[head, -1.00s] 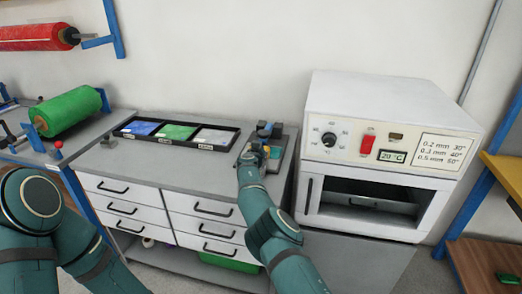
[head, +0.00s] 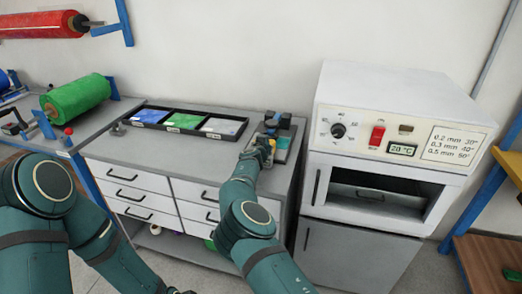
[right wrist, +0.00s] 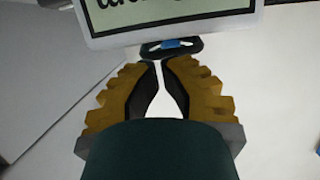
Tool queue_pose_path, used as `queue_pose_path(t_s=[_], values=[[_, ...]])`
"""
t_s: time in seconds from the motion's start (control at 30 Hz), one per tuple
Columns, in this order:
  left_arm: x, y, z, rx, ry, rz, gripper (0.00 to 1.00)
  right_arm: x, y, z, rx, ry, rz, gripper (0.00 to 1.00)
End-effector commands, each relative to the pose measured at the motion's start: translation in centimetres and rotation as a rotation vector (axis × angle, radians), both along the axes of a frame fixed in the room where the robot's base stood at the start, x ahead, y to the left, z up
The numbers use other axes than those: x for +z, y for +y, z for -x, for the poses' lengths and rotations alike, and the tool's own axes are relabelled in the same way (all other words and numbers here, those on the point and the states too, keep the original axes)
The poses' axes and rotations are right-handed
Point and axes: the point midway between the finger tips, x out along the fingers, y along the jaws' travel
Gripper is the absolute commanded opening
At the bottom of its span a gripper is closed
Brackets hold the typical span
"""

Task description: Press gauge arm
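The gauge (head: 286,121) is a small dark device with blue parts on a grey-green base at the right end of the cabinet top. Its arm is too small to tell apart in the head view. My right gripper (head: 263,147) is at the gauge's front left, partly covering it. In the right wrist view, the right gripper's fingertips (right wrist: 157,64) are drawn nearly together with nothing seen between them. Just beyond them are a dark rounded part with a blue piece (right wrist: 172,45) and a pale panel with dark lettering (right wrist: 165,14). Contact cannot be told. My left gripper is out of view.
A black tray (head: 187,133) with blue, green and pale sheets lies left of the gauge. A white oven (head: 390,108) with a dial, red switch and display stands close on the right. A green roll (head: 78,97) lies on the left bench.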

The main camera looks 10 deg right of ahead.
Motion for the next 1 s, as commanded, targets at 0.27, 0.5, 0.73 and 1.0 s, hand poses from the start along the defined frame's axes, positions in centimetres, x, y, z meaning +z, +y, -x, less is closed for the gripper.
queue_pose_path(t_s=[0.27, 0.5, 0.73, 1.0], values=[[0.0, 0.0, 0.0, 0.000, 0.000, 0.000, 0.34, 1.2, 1.4, 3.1, -0.001, -0.003, 0.003, 0.00], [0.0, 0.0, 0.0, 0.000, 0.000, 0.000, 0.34, 2.0, 2.5, 5.8, 0.000, -0.003, 0.001, 0.00], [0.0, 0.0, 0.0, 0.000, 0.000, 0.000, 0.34, 2.4, 2.9, 6.9, 0.000, -0.004, 0.001, 0.00], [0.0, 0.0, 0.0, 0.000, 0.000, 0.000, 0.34, 2.4, 2.9, 7.0, 0.000, -0.004, 0.001, 0.00]])
